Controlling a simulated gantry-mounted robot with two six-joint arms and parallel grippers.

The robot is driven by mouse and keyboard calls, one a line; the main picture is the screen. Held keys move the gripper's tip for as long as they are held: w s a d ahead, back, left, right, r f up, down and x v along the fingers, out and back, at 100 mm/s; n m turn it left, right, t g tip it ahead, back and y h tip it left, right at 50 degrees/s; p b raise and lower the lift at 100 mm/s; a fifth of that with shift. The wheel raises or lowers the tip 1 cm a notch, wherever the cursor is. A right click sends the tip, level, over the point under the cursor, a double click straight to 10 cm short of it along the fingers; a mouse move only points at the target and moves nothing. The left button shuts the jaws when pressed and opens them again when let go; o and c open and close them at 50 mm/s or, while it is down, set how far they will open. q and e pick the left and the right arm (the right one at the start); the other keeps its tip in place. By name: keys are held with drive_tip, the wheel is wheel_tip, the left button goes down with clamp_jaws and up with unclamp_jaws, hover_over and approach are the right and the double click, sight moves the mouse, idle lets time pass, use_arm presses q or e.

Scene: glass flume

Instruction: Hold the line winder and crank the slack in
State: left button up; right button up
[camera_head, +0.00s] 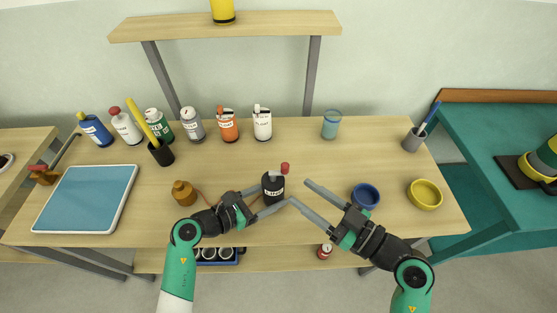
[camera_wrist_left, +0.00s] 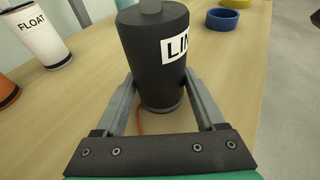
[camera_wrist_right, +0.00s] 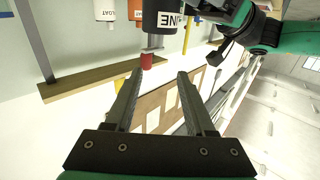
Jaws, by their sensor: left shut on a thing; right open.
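The line winder (camera_head: 273,188) is a black cylinder with a white label, standing upright on the wooden table. A grey crank with a red knob (camera_head: 284,168) sits on its top. My left gripper (camera_head: 274,196) is shut on the winder's lower body from both sides; the left wrist view shows the winder (camera_wrist_left: 155,55) between the fingers. My right gripper (camera_head: 299,191) is open and empty, to the right of the winder. In the right wrist view the red knob (camera_wrist_right: 146,61) appears beyond and between the open fingertips. An orange line (camera_head: 205,199) runs left from near the winder, partly hidden by my left gripper.
A brass-coloured piece (camera_head: 184,193) stands left of my left gripper. A blue bowl (camera_head: 365,196) lies close to my right gripper, with a yellow bowl (camera_head: 425,194) farther right. Labelled bottles stand along the back, including a white one (camera_head: 262,124). A blue-topped tray (camera_head: 88,199) lies at left.

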drive_tip(key=shift+t, duration=0.3)
drive_tip(key=x, duration=0.3)
drive_tip(key=w+d+x, duration=0.1)
drive_tip(key=x, duration=0.7)
drive_tip(key=shift+w+r, duration=0.3)
drive_tip(key=shift+r, duration=0.1)
clamp_jaws()
